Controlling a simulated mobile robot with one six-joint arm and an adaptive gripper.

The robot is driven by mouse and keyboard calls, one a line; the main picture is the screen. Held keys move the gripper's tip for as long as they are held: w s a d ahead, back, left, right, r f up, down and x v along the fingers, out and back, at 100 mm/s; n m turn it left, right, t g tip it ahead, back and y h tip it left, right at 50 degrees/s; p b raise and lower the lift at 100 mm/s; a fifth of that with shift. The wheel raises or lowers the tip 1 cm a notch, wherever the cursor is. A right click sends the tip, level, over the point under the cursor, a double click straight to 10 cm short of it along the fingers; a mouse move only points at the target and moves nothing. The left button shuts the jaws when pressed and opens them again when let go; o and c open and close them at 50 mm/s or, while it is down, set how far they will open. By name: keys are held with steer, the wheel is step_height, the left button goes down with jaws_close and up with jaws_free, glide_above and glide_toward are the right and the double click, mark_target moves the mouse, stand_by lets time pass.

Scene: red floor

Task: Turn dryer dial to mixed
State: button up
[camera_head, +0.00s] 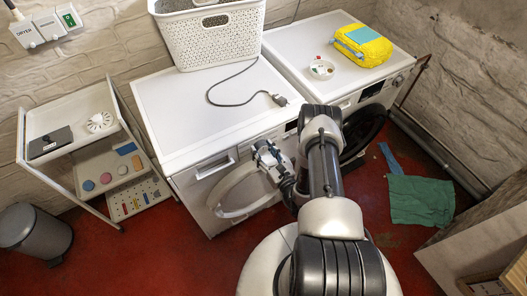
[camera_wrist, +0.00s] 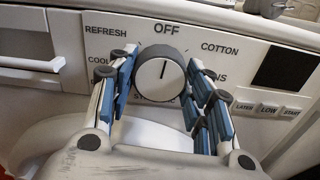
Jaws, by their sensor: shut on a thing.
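The dryer dial (camera_wrist: 160,76) is a round knob with a dark rim and pale face in the wrist view. Its dark pointer line points nearly straight up, leaning slightly right, close to the OFF label. REFRESH, a partly covered COOL label, COTTON and a label ending in NS surround it. My fingers hide the lower labels, and I cannot read MIXED. My gripper (camera_wrist: 163,82) is shut on the dial, one blue-padded finger on each side. In the head view my gripper (camera_head: 268,155) is at the front panel of the left white machine (camera_head: 190,105); the dial is hidden there.
The panel has a drawer handle (camera_wrist: 30,63) at left and a dark display (camera_wrist: 284,68) with small buttons at right. A second machine (camera_head: 305,50) stands to the right. A white cart (camera_head: 85,135) stands left.

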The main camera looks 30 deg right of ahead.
steer(key=m+b, duration=0.2)
steer(key=m, duration=0.4)
steer(key=shift+m, duration=0.3)
steer(key=m+b, duration=0.1)
steer(key=m, duration=0.5)
steer(key=shift+b, duration=0.35)
steer(key=m+b, duration=0.1)
steer(key=m, duration=0.5)
steer(key=shift+w+m, duration=0.1)
steer(key=shift+m, duration=0.3)
steer(key=m+b, duration=0.1)
steer(key=m, duration=0.5)
steer(key=shift+r, duration=0.1)
steer(key=shift+m, duration=0.3)
steer(key=o, duration=1.1)
